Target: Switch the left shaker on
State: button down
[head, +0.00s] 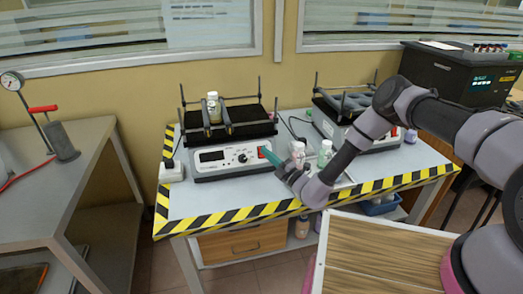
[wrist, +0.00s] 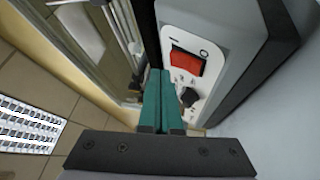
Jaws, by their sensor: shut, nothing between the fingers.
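The left shaker (head: 222,158) stands on the table with a dark platform (head: 238,122) on top and a bottle (head: 213,106) held on it. Its front panel has a dark display, a black knob (wrist: 188,97) and a red rocker switch (wrist: 187,64) marked I and O. In the wrist view the display is dark where it shows in the head view, and the switch is unlit. My gripper (head: 265,152) has green fingers, shut and empty, with tips (wrist: 158,75) close beside the red switch. I cannot tell whether they touch it.
The right shaker (head: 362,138) stands further right on the table. Small bottles (head: 325,152) stand between the shakers, near my arm. The table edge has yellow and black tape (head: 240,212). A white socket box (head: 171,172) sits left of the left shaker.

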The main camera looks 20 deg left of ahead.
jog(key=shift+w, duration=0.1)
jog(key=shift+w+a+f, duration=0.15)
jog(key=shift+w+a, duration=0.05)
jog(key=shift+w, duration=0.05)
